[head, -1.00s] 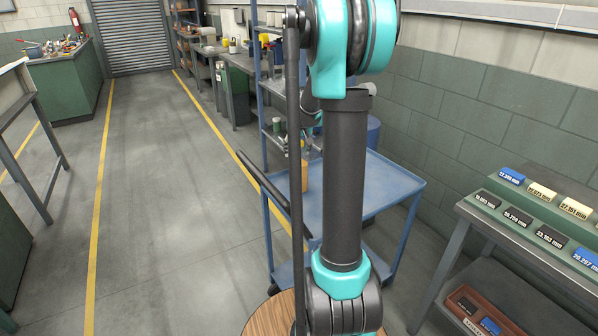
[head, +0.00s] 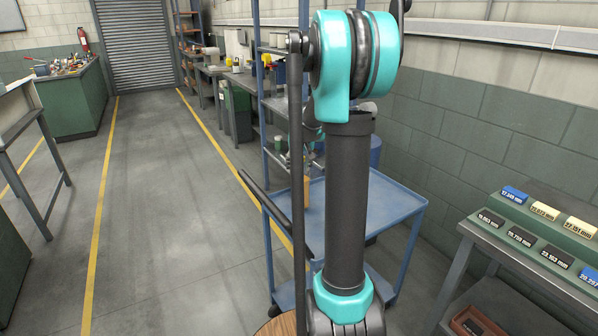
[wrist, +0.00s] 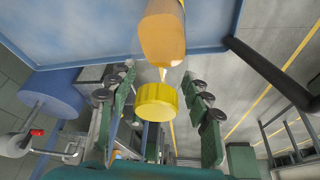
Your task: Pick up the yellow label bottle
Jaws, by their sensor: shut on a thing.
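In the wrist view, a yellow cap-like top (wrist: 157,102) sits between the green-padded fingers of my gripper (wrist: 158,76). My gripper is shut on this yellow-topped thing, which I take to be the yellow label bottle. In the head view, the arm hides most of my gripper.
The blue cart (head: 395,208) stands behind my arm, with a blue shelf rack beyond it. A bench with labelled blocks (head: 520,237) is at the right. A blue drum (wrist: 50,95) shows in the wrist view.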

